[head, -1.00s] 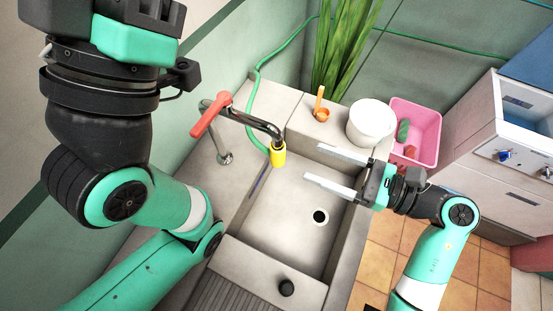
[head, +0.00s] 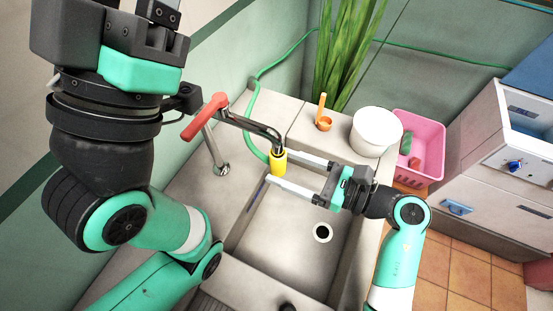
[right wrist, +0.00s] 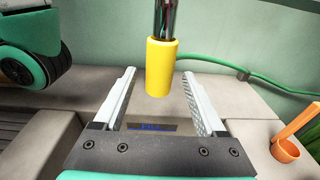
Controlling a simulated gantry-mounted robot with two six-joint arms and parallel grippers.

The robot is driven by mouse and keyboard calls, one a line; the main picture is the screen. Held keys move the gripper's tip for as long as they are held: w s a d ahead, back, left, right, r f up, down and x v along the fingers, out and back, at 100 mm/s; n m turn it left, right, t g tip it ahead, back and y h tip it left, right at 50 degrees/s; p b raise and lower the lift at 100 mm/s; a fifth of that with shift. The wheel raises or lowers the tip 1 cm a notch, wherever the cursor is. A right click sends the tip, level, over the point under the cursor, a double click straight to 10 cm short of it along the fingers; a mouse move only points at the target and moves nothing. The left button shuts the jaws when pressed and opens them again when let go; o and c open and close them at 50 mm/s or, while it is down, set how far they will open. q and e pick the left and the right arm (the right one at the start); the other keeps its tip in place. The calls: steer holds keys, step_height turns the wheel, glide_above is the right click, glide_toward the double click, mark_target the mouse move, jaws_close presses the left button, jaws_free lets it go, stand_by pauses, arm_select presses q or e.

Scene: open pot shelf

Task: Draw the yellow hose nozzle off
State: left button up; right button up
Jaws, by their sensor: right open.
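The yellow hose nozzle (head: 278,163) sits on the end of the metal spout (head: 247,125) above the sink. A green hose (head: 250,115) runs down behind it. My right gripper (head: 279,168) is open, with its two pale fingers reaching in from the right, one on each side of the nozzle. In the right wrist view the nozzle (right wrist: 160,68) hangs upright between the fingertips, with a gap on both sides. My left arm fills the left of the head view; its fingers do not show.
A red lever (head: 205,117) tops the tap on the left. The sink basin (head: 285,230) lies below. An orange cup (head: 323,122), a white pot (head: 375,131), tall green leaves (head: 345,50) and a pink crate (head: 430,150) stand beyond and to the right.

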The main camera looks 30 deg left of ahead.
steer(key=shift+a+f, duration=0.1)
steer(key=shift+a, duration=0.8)
steer(key=shift+c, duration=0.2)
jaws_close()
step_height(320, 180, down, 5)
steer(key=b, duration=0.4)
steer(key=shift+b, duration=0.4)
